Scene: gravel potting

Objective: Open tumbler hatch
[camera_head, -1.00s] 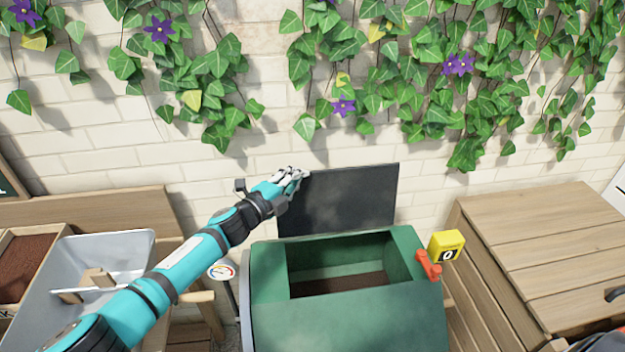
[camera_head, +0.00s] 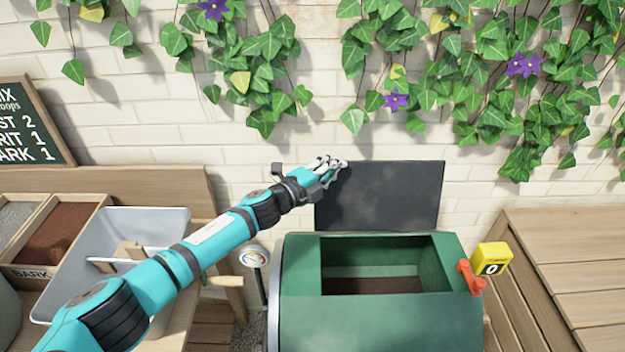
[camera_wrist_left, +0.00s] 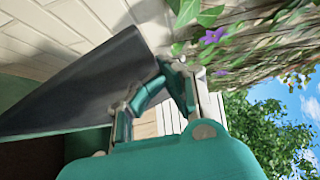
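The green tumbler (camera_head: 380,315) stands at the lower middle of the head view. Its hatch is open, showing dark brown material (camera_head: 375,285) inside. The dark grey hatch lid (camera_head: 390,195) stands upright behind the opening; it also shows in the left wrist view (camera_wrist_left: 90,85). My left gripper (camera_head: 330,170) is at the lid's upper left corner. In the left wrist view, its teal fingers (camera_wrist_left: 165,85) are beside the lid's edge. Whether they grip or only touch it is unclear. My right gripper is not in view.
A yellow box marked 0 (camera_head: 491,258) and a red handle (camera_head: 470,278) are at the tumbler's right. A grey tray (camera_head: 175,222), a bark bin (camera_head: 75,235) and a round dial (camera_head: 254,256) are left. Wooden planks (camera_head: 570,250) lie right; a white brick wall (camera_head: 290,135) is behind.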

